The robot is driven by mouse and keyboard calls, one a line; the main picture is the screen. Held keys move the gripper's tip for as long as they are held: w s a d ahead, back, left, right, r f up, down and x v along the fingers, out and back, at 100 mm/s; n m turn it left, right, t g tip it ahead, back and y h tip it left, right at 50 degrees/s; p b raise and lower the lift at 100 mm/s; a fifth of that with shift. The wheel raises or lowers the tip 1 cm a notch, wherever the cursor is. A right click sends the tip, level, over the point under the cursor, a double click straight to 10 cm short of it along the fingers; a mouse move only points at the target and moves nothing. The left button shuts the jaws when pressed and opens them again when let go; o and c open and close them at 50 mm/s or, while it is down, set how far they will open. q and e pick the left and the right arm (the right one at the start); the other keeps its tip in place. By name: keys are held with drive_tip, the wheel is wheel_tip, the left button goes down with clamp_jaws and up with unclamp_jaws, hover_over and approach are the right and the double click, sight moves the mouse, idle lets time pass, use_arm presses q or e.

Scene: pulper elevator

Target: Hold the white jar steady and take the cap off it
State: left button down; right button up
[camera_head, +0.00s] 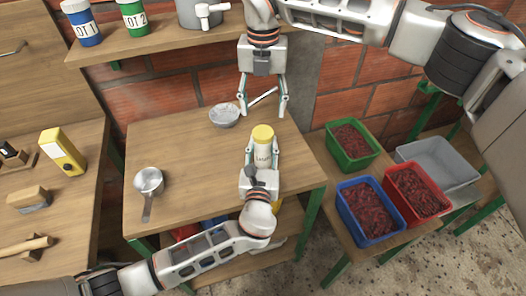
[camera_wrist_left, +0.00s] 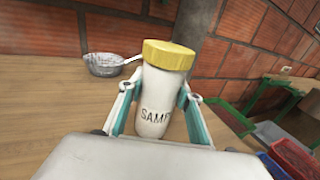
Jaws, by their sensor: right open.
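The white jar (camera_head: 263,157) stands upright on the wooden table (camera_head: 150,135), with its yellow cap (camera_head: 263,132) on top. In the left wrist view the jar (camera_wrist_left: 155,108) carries dark lettering and the cap (camera_wrist_left: 168,54) sits on it. My left gripper (camera_head: 262,150) has one finger on each side of the jar body, below the cap, and looks closed against it. My right gripper (camera_head: 263,112) points down above and behind the jar, open with its fingers spread.
A metal scoop (camera_head: 149,183) lies at the table's left. Green (camera_head: 374,158), red (camera_head: 442,205) and blue (camera_head: 397,228) crates of red fruit and a grey crate (camera_head: 460,172) stand to the right.

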sight(263, 132)
drive_tip(key=m, duration=1.5)
drive_tip(key=shift+m, duration=0.4)
drive_tip(key=m, duration=0.6)
drive_tip(key=shift+f+m, duration=0.3)
drive_tip(key=shift+f, duration=0.05)
wheel_tip(263, 132, down, 7)
drive_tip(key=shift+f, duration=0.15)
